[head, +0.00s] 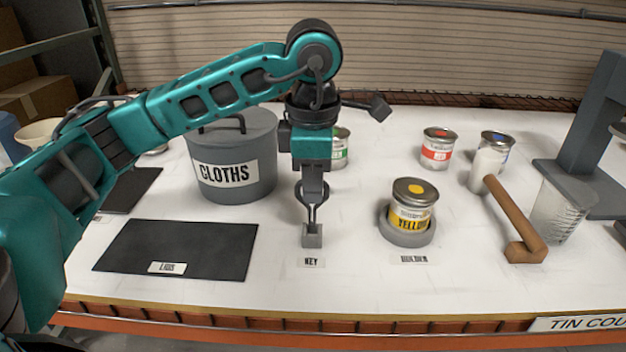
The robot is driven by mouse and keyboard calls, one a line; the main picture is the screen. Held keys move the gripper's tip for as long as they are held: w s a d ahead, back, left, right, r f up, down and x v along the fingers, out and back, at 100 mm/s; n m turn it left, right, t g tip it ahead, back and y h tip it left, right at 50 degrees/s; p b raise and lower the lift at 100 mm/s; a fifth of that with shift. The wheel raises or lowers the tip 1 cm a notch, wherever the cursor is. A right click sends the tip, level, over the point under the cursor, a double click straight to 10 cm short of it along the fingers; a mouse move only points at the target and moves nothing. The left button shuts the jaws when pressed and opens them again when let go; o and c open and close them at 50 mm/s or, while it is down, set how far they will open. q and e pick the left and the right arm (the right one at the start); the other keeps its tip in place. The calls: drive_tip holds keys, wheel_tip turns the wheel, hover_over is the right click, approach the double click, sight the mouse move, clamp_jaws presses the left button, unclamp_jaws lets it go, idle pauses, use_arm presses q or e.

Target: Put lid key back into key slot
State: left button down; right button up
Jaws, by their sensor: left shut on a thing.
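My left gripper (312,186) points straight down near the middle of the table, shut on the lid key. The grey lid key (312,214) is mostly hidden by the fingers, and only a small part shows below them. Under it stands a small grey block, the key slot (312,238), behind a label reading KEY (311,262). The key's lower end meets the top of the block in the picture. I cannot tell whether it is inside the slot or just above it. My right gripper is not in view.
A grey CLOTHS bin (236,185) stands left of the gripper. A black LIDS mat (200,245) lies at front left. A yellow tin (412,200) sits in a grey round holder (405,234) to the right. Further right are a mallet (512,215) and a clear beaker (557,212).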

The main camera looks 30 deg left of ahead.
sight(313, 206)
use_arm(q)
drive_tip(key=shift+f+b, duration=1.55)
drive_tip(key=shift+f, duration=0.3)
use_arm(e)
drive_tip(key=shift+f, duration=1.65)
use_arm(q)
drive_tip(key=c, duration=1.1)
unclamp_jaws()
drive_tip(key=shift+o, duration=0.2)
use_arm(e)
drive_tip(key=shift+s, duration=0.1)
use_arm(q)
drive_tip(key=shift+r, duration=0.7)
wheel_tip(313, 206, up, 12)
drive_tip(key=p, duration=0.3)
drive_tip(key=shift+s+d+f+p, duration=0.25)
drive_tip(key=shift+s+d+p, duration=0.1)
drive_tip(key=shift+s, duration=0.1)
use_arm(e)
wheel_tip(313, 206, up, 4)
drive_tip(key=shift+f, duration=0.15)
